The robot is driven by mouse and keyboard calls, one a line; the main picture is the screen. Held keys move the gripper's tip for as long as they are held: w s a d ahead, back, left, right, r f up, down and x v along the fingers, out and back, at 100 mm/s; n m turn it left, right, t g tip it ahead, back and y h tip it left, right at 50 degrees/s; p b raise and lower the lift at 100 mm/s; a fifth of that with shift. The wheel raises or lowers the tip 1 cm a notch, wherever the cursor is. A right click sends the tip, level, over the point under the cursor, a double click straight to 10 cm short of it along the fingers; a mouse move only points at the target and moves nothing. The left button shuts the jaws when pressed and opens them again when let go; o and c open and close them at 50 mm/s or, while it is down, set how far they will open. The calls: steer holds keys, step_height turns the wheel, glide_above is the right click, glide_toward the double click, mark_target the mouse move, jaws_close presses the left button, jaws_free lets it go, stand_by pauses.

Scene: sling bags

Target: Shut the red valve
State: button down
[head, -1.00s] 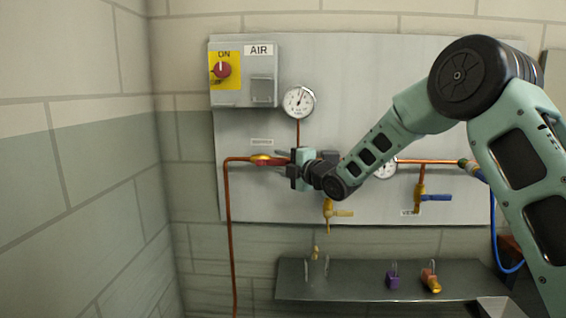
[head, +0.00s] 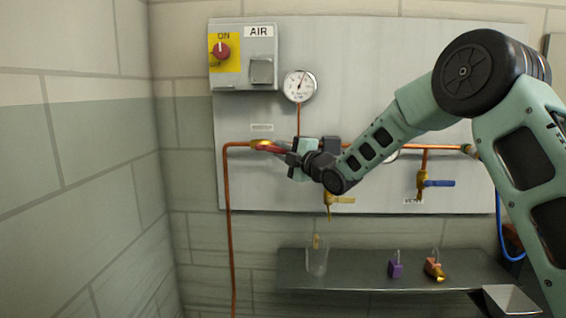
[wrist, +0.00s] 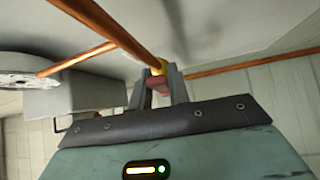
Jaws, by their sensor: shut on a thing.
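The red valve is on the copper pipe on the grey wall panel. Its brass body (head: 259,143) sits left of my gripper, and its red lever (head: 272,149) slopes slightly down to the right from it. My gripper (head: 288,158) is shut on the lever's right end, hiding that end in the head view. In the wrist view, my gripper (wrist: 160,88) has its two fingers on either side of the red lever (wrist: 160,84), with the yellow brass body (wrist: 157,67) just beyond.
A pressure gauge (head: 299,86) and a grey AIR box (head: 259,72) with a red knob (head: 221,51) are above. A yellow-handled valve (head: 338,200) and a blue-handled valve (head: 437,183) are lower right. A shelf (head: 350,277) below holds a purple padlock (head: 395,269) and a clear cup (head: 317,259).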

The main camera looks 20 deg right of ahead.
steer(key=shift+w+a+f+m+t+h+b, duration=0.35)
steer(key=shift+a+f+m+t+h+b, duration=0.9)
steer(key=shift+m+h+b, duration=2.35)
steer(key=shift+w+a+f+m+t+h+b, duration=0.35)
steer(key=shift+a+f+m+t+h+b, duration=1)
steer(key=shift+m+b, duration=3.7)
steer(key=shift+w+a+f+m+t+h+b, duration=0.5)
steer(key=shift+m+t+h+b, duration=1.1)
steer(key=shift+m+h+b, duration=2.6)
steer(key=shift+s+a+r+y+b, duration=0.15)
steer(key=shift+y+b, duration=0.2)
steer(key=c, duration=1.3)
jaws_free()
steer(key=v, duration=1.7)
steer(key=shift+s, duration=0.2)
steer(key=shift+a+y, duration=0.1)
steer(key=shift+y, duration=0.2)
